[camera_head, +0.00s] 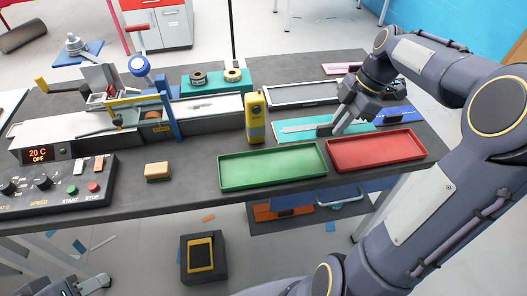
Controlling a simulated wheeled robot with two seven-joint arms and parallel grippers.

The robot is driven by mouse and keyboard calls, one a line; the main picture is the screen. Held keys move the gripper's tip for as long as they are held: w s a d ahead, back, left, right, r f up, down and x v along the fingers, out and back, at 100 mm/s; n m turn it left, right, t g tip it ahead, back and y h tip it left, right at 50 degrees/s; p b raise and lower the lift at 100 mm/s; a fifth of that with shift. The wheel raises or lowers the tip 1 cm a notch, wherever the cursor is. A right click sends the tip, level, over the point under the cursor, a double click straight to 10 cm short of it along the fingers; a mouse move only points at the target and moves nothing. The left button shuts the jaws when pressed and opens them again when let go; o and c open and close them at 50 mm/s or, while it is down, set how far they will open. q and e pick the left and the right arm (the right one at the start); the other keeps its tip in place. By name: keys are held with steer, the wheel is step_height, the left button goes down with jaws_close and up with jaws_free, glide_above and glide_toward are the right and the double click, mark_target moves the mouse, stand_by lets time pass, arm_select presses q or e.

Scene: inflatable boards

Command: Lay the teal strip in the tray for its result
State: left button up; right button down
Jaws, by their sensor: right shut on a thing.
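The teal strip (358,127) lies at the back right of the dark workbench, behind the green and red trays, with a grey-white piece (298,128) along its left part. My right gripper (336,131) reaches down onto it from the right and is shut on it; the fingers hide part of it. The green tray (272,183) is in front of the strip and looks empty. The red tray (377,165) is to its right and also looks empty. My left gripper (98,283) is low at the bottom left, away from the bench top; its jaws are unclear.
A yellow device (255,117) stands upright just left of the strip. A blue item (398,115) and a grey-framed tray (303,94) lie near it. A yellow block (157,171), control panel (58,187) and clamp machine (125,118) occupy the left. Bare bench surrounds the block.

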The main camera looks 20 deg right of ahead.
mark_target(303, 139)
steer(key=a+f, duration=0.1)
steer(key=a, duration=0.1)
steer(key=w+a+f, duration=0.1)
steer(key=a, duration=0.2)
steer(key=a+f, duration=0.1)
steer(key=a, duration=0.2)
steer(key=shift+w+a+f, duration=0.15)
steer(key=shift+w+a, duration=0.1)
steer(key=shift+w, duration=0.05)
steer(key=a+f, duration=0.2)
steer(key=w+a+f, duration=0.1)
steer(key=a+f, duration=0.1)
steer(key=f, duration=0.1)
steer(key=x, duration=0.3)
steer(key=shift+f, duration=0.8)
steer(key=shift+f, duration=0.1)
steer(key=c, duration=1.7)
jaws_free()
steer(key=shift+c, duration=0.2)
